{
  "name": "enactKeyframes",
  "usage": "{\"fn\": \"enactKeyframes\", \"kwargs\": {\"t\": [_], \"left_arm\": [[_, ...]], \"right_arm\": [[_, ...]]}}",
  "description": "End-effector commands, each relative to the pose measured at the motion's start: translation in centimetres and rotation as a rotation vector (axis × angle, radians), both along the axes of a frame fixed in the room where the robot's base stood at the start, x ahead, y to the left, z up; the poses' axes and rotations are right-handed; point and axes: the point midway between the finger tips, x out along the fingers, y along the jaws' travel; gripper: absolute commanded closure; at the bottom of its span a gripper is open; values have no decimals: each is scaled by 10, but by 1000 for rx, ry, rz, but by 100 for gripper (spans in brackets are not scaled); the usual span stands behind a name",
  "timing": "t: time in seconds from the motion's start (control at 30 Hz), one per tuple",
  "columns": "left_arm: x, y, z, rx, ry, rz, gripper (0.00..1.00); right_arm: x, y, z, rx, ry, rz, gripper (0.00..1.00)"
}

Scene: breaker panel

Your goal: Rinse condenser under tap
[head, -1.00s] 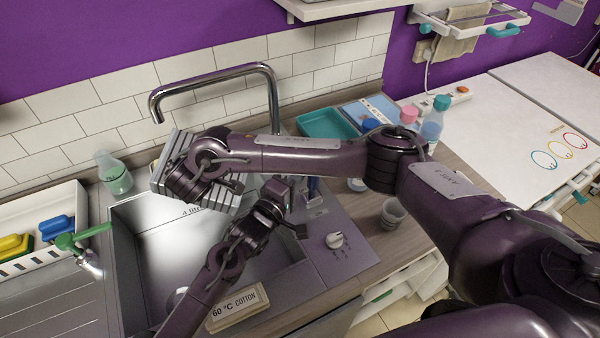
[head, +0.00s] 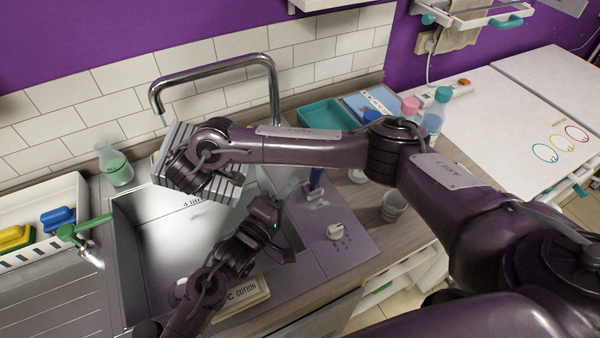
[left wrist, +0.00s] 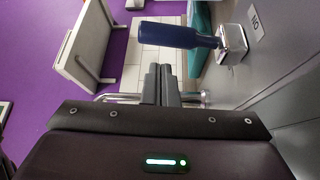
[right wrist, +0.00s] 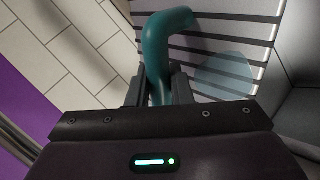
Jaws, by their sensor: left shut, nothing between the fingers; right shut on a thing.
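The condenser is a grey finned block (head: 234,186), tilted over the sink (head: 119,225) below the spout of the chrome tap (head: 215,72). My right gripper (right wrist: 158,90) is shut on its teal handle (right wrist: 155,50); the fins (right wrist: 215,25) lie just beyond. In the head view the fingertips are hidden. A pale bluish round patch (right wrist: 225,72) shows over the fins; I cannot tell if it is water. My left gripper (head: 272,207) is shut and empty over the sink's right side. A blue lever (head: 316,180) on a metal base (left wrist: 233,44) stands apart from it.
A green-handled small tap (head: 82,228) and a white rack with sponges (head: 30,243) are on the left. A bottle with green liquid (head: 118,170) stands behind the sink.

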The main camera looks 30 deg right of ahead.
Motion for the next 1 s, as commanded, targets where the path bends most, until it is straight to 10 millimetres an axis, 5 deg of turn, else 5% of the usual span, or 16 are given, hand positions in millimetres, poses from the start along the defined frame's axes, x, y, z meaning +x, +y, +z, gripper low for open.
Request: {"fn": "enactKeyframes", "kwargs": {"t": [0.2, 0.47, 0.8, 1.0], "left_arm": [[-16, 27, -3, 1, 1, 1, 100], [-28, 27, 12, 37, -152, -40, 100], [-90, 3, 63, 169, -997, -190, 100], [-120, 6, 69, 226, -1493, -186, 100]], "right_arm": [[1, 0, 2, 2, -3, -1, 100], [1, 0, 2, 2, -3, -1, 100], [1, 0, 2, 2, -3, -1, 100], [1, 0, 2, 2, -3, -1, 100]]}}
